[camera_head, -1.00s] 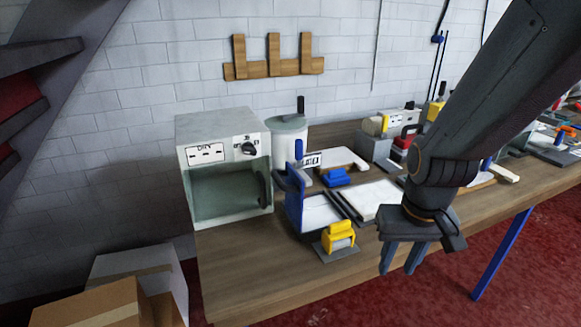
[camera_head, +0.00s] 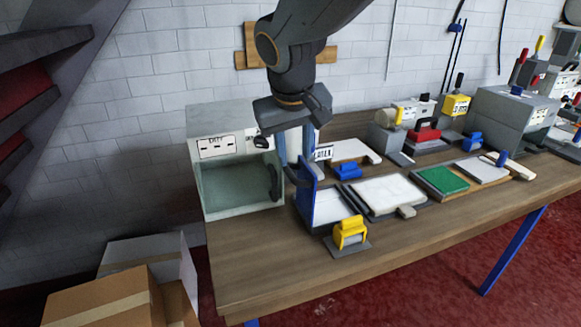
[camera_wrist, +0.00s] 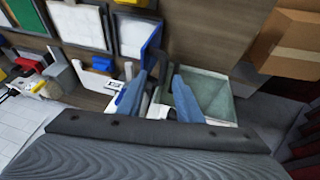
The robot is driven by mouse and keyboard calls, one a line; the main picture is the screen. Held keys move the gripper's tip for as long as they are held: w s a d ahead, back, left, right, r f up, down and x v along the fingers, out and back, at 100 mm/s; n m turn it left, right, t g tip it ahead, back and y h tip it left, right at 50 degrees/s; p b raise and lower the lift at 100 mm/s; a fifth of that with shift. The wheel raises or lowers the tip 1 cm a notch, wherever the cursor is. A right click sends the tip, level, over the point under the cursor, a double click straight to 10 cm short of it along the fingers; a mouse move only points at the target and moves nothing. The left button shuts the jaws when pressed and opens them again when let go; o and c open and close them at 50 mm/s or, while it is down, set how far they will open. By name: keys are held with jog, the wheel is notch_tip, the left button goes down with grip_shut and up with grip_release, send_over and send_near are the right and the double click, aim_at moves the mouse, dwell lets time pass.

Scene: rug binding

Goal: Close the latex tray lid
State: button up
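The latex tray (camera_head: 336,207) stands on the bench with a white surface inside; it also shows in the wrist view (camera_wrist: 136,35). Its blue lid (camera_head: 306,205) stands upright along the tray's left side, so the tray is open. In the wrist view the lid (camera_wrist: 151,46) appears as a thin blue edge. My gripper (camera_head: 295,148) is above and behind the lid, near the LATEX sign (camera_head: 322,153). In the wrist view my gripper (camera_wrist: 160,76) has its two blue-grey fingers spread apart with nothing held. I cannot tell whether a finger touches the lid's top.
The DRY box (camera_head: 237,190) with a dark handle stands close left of the lid. A yellow tool (camera_head: 349,232) sits in front of the tray. A white framed panel (camera_head: 388,194) and a blue block (camera_head: 347,171) are nearby. The bench front (camera_head: 270,265) is clear.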

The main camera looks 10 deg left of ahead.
aim_at(291, 173)
jog(key=shift+a+p+x, duration=0.2)
jog(key=shift+p+x, duration=0.1)
jog(key=shift+x, duration=0.9)
jog(key=shift+a+p+x, duration=0.2)
jog(key=shift+p+x, duration=0.15)
jog(key=shift+x, duration=0.85)
jog(key=shift+a+p+x, duration=0.15)
jog(key=shift+p+x, duration=0.15)
jog(key=shift+x, duration=0.95)
jog(key=shift+r, duration=0.1)
grip_shut()
